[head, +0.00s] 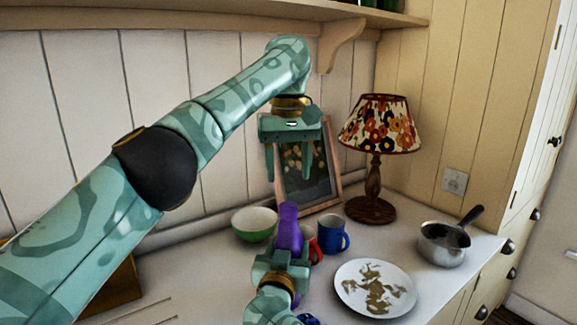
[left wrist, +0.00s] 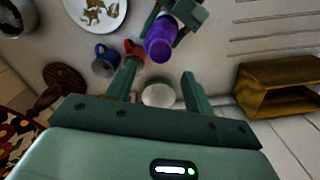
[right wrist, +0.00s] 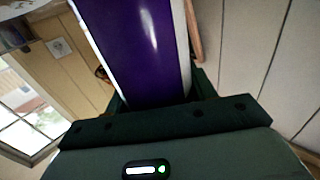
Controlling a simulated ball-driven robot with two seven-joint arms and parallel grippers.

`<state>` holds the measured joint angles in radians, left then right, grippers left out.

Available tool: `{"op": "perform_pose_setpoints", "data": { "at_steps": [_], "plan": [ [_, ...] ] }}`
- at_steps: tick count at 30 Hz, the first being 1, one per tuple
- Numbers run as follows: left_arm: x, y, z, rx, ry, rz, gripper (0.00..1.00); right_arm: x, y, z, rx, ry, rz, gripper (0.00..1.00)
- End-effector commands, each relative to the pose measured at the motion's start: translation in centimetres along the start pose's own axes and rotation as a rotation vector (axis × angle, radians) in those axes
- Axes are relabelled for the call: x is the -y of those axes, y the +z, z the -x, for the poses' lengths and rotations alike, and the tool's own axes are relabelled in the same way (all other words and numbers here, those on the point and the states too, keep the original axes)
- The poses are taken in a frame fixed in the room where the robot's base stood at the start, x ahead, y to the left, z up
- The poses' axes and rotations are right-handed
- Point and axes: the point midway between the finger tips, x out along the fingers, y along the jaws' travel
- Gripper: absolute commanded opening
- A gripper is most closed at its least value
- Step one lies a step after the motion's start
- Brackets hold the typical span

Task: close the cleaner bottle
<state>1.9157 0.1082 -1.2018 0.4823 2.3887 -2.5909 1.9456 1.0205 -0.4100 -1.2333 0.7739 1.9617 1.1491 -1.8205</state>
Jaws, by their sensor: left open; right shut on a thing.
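The cleaner bottle is purple (head: 289,228) and stands roughly upright in my right gripper (head: 281,258), above the counter. It fills the middle of the right wrist view (right wrist: 135,45), between the fingers. In the left wrist view its purple top end (left wrist: 158,48) shows; I cannot tell whether a cap is on it. My left gripper (head: 298,165) is open and empty, pointing down above the bottle, with a gap between them. Its fingers (left wrist: 160,75) spread on either side below the bottle's top in the left wrist view.
Close behind the bottle are a green bowl (head: 254,224), a red mug (head: 314,246), a blue mug (head: 333,236) and a picture frame (head: 334,158). A lamp (head: 373,180), a patterned plate (head: 345,285) and a saucepan (head: 440,246) stand to the right. A wooden box (left wrist: 275,90) lies on the other side.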

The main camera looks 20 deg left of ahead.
Motion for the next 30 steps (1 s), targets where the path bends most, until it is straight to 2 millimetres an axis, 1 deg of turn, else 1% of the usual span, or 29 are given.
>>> {"op": "perform_pose_setpoints", "data": {
  "at_steps": [5,12,15,18,22,29,30],
  "plan": [
    [0.1,-0.1,-1.5,0.002,-0.001,-0.001,0.52,0.0,0.0,0.0,0.000,0.000,0.000,0.00],
    [0.1,0.0,-5.3,0.003,-0.001,-0.002,0.52,0.0,0.0,0.0,0.000,0.000,0.000,0.00],
    [0.0,0.0,-6.6,0.003,-0.001,-0.001,0.52,0.0,0.0,0.0,0.000,0.000,0.000,0.00],
    [0.0,0.0,-7.4,0.002,0.000,-0.002,0.52,0.0,0.0,0.0,0.000,0.000,0.000,0.00],
    [0.0,0.0,-7.9,0.000,0.001,0.000,0.52,0.0,0.0,0.0,0.000,0.000,0.000,0.00],
    [0.0,0.0,-8.0,0.000,0.000,0.000,0.52,0.0,0.0,0.0,0.000,0.000,0.000,0.00],
    [0.0,0.0,-8.0,0.000,0.000,0.000,0.50,0.0,0.0,0.0,0.000,0.000,0.000,0.00]
  ]
}}
